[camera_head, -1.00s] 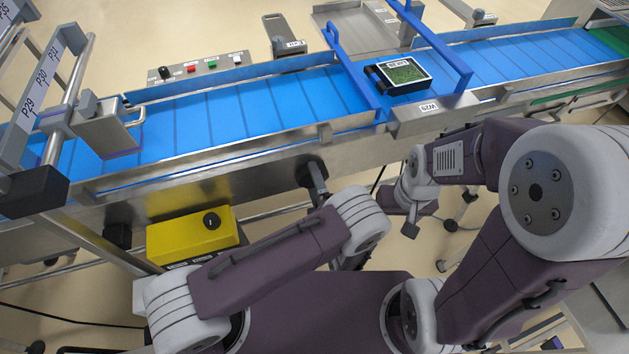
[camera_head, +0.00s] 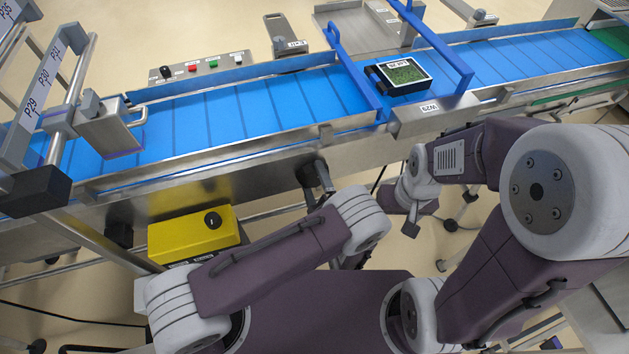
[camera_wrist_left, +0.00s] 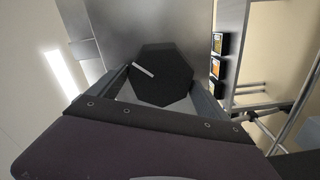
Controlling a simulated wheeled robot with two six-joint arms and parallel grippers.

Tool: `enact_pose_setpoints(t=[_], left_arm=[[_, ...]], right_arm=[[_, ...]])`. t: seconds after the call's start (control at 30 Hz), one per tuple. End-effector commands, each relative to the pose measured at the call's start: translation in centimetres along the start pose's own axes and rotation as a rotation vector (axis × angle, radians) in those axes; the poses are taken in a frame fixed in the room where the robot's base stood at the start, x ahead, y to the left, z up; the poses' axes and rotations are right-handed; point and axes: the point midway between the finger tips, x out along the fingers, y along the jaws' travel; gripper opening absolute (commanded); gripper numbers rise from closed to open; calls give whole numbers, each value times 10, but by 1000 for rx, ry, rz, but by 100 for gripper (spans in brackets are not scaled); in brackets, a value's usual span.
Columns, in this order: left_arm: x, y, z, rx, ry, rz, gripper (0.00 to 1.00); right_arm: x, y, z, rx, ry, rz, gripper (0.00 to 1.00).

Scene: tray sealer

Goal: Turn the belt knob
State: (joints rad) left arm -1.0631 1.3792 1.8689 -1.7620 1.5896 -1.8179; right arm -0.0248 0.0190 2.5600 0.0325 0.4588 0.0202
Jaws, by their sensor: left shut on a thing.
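The belt knob (camera_wrist_left: 163,76) is a black, many-sided knob with a white pointer line, on a grey metal face. Its line slants toward the upper left in the left wrist view. My left gripper (camera_wrist_left: 160,92) is shut on it, with one finger on each side. In the head view the dark knob (camera_head: 305,174) sits on the conveyor's front side, partly hidden by my left gripper (camera_head: 318,181). My right gripper (camera_head: 410,224) hangs apart, in front of the conveyor, and its jaws are too small to read.
The blue conveyor belt (camera_head: 220,112) carries a black tray with green contents (camera_head: 404,75) between blue guide rails. A yellow box with a black switch (camera_head: 185,238) stands below the belt at left. A button panel (camera_head: 205,67) is behind the belt.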

Motion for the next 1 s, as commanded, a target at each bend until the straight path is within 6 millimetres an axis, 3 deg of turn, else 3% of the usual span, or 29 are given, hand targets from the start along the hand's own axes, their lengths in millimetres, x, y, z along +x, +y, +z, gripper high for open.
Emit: enact_pose_setpoints(t=[0.13,0.17,0.2,0.67,0.77,1.0], left_arm=[[1,3,-1,-5,7,7,48],[1,3,-1,-5,6,6,97],[1,3,-1,-5,6,6,100],[0,1,0,-39,0,3,100],[0,-1,1,-156,0,2,100],[0,-4,2,-627,-1,2,100]], right_arm=[[0,0,0,0,0,0,72],[0,0,0,0,0,0,72],[0,0,0,0,0,0,72],[1,0,0,0,0,0,72],[3,0,0,0,0,0,72],[11,0,1,0,0,0,72]])
